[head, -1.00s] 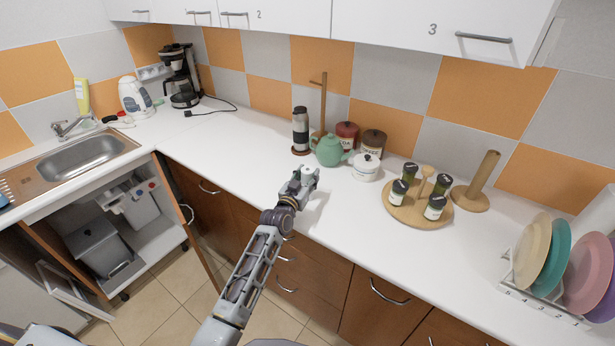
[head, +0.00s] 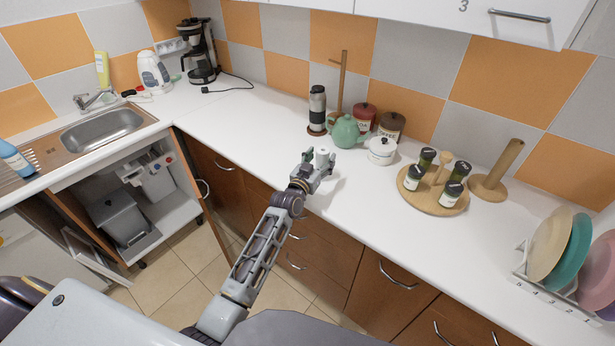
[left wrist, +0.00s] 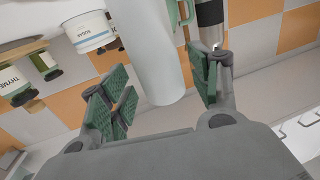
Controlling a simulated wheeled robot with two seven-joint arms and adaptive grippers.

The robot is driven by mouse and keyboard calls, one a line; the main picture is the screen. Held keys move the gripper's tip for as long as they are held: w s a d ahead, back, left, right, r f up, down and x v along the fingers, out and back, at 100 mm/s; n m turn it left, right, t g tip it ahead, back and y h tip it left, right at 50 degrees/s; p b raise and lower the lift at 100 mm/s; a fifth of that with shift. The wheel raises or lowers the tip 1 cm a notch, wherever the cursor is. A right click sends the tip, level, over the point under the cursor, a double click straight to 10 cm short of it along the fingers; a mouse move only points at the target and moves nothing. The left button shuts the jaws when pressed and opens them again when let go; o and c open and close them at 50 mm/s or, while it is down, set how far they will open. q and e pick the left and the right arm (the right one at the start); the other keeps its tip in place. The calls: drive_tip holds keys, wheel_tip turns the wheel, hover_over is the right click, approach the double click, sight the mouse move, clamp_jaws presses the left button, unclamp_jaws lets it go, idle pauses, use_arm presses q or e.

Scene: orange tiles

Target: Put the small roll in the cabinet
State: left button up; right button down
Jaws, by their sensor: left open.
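The small roll, a pale upright cylinder (head: 322,155), stands at the front part of the white counter, in front of the green teapot. My left gripper (head: 317,164) is open at it. In the left wrist view the roll (left wrist: 155,50) is between the spread green-padded fingers of this gripper (left wrist: 162,92), with gaps visible on both sides. The fingers hide part of the roll in the head view. White wall cabinets (head: 440,12) numbered on their doors hang above the counter, doors shut. A cabinet under the sink (head: 160,215) stands open. My right gripper is not in view.
Behind the roll stand the teapot (head: 346,132), a white pot (head: 382,151), canisters and a dark grinder (head: 317,108). A round spice tray (head: 433,200) and plate rack (head: 545,295) are to the right. The counter left of the roll is clear.

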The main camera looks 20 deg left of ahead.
use_arm(q)
drive_tip(key=s+a, duration=0.1)
drive_tip(key=s, duration=0.9)
drive_tip(key=shift+a+b, duration=0.25)
drive_tip(key=shift+b, duration=0.1)
idle(0.4)
